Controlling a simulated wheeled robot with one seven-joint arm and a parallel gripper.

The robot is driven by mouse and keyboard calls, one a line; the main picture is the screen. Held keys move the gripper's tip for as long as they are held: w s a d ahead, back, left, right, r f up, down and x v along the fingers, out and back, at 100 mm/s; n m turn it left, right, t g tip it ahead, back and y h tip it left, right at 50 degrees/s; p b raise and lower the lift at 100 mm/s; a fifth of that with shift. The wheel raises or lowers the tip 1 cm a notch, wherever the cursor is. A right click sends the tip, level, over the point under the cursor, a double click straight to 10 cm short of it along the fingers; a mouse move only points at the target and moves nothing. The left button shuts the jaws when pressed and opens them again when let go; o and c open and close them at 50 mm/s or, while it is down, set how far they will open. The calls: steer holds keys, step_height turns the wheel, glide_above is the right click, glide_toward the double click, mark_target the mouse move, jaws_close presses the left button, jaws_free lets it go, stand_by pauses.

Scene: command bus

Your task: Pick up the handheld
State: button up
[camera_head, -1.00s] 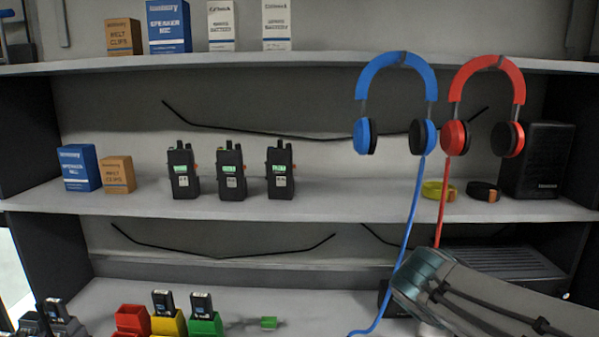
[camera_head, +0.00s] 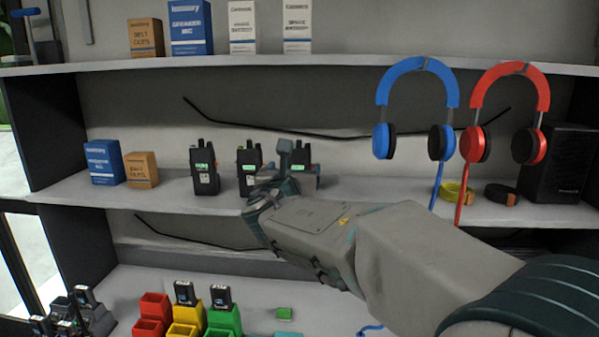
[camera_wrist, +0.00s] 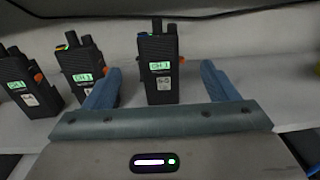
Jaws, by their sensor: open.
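Three black handheld radios with green screens stand upright in a row on the middle shelf: the left handheld (camera_head: 204,168), the middle handheld (camera_head: 249,166) and the right handheld (camera_head: 301,157). My gripper (camera_head: 278,168) is at the shelf and partly covers the middle and right ones in the head view. In the wrist view, my gripper (camera_wrist: 162,84) is open and its two blue-grey fingers point at the right handheld (camera_wrist: 158,62), which stands between the fingertips and a little beyond them. The middle handheld (camera_wrist: 84,68) is just outside the left finger. The left handheld (camera_wrist: 28,84) is farther left.
Boxes (camera_head: 102,162) stand left of the radios. Blue headphones (camera_head: 384,141) and red headphones (camera_head: 474,144) hang at the right, near a black speaker (camera_head: 553,165). Coloured chargers (camera_head: 186,313) with batteries sit on the lower shelf. The upper shelf (camera_head: 330,63) lies above.

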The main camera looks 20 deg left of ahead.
mark_target(298, 158)
steer(key=w, duration=0.3)
steer(key=w+p, duration=0.1)
steer(key=shift+w+a, duration=0.25)
steer(key=shift+a, duration=0.15)
steer(key=shift+w+a+r+p, duration=0.1)
steer(key=shift+w+a+p, duration=0.05)
steer(key=shift+w+p, duration=0.3)
steer(key=shift+w+a+f+p, duration=0.15)
steer(key=shift+w+p, duration=0.1)
steer(key=shift+w, duration=0.45)
steer(key=shift+w+a+p, duration=0.2)
steer(key=shift+w+p, duration=0.1)
steer(key=shift+w, duration=0.4)
steer(key=shift+w+a+f+p, duration=0.15)
steer(key=shift+w+p, duration=0.1)
steer(key=shift+w, duration=0.45)
steer(key=shift+r, duration=0.1)
steer(key=c, duration=1.1)
